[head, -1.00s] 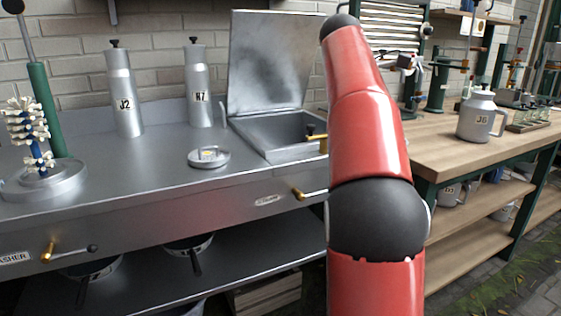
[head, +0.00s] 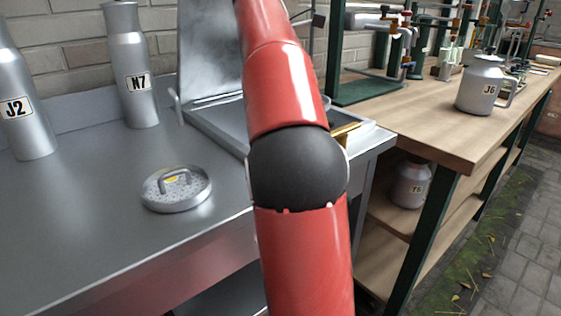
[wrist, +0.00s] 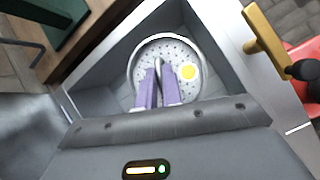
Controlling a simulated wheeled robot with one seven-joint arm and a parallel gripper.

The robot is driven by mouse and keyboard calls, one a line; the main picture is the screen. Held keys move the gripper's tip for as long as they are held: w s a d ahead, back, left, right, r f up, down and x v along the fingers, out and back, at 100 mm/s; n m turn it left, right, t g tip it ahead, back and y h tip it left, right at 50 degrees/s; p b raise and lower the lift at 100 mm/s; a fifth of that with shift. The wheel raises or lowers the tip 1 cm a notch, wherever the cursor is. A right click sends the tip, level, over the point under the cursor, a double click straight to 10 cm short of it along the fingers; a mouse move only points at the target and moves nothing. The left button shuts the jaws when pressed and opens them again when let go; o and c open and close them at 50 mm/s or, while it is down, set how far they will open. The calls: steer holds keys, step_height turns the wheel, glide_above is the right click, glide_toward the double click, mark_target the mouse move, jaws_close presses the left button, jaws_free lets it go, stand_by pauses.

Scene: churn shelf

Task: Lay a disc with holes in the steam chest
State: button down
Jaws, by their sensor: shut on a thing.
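In the wrist view, my gripper (wrist: 158,75) has its two purple fingers closed on the loop handle of a round grey disc with holes (wrist: 178,52), which carries a yellow spot. The held disc is over or within the steam chest (wrist: 100,76), a grey metal basin; I cannot tell whether it touches the bottom. In the head view, the steam chest (head: 212,122) stands open behind my red arm, its lid (head: 208,50) raised. My arm hides the gripper there. Another holed disc (head: 177,197) with a handle and a yellow mark lies on the steel bench left of the chest.
Metal cans J2 (head: 28,120) and N7 (head: 133,80) stand on the steel bench (head: 80,220). A brass fitting (wrist: 265,38) sits beside the chest's edge. A wooden bench (head: 430,120) with can J6 (head: 484,85) stands to the right.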

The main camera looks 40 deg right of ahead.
step_height(320, 180, down, 18)
steer(key=b, duration=0.6)
steer(key=shift+s, duration=0.1)
steer(key=c, duration=1.6)
jaws_free()
steer(key=shift+f, duration=0.1)
steer(key=shift+o, duration=0.2)
steer(key=p+v, duration=0.3)
steer(key=v, duration=0.9)
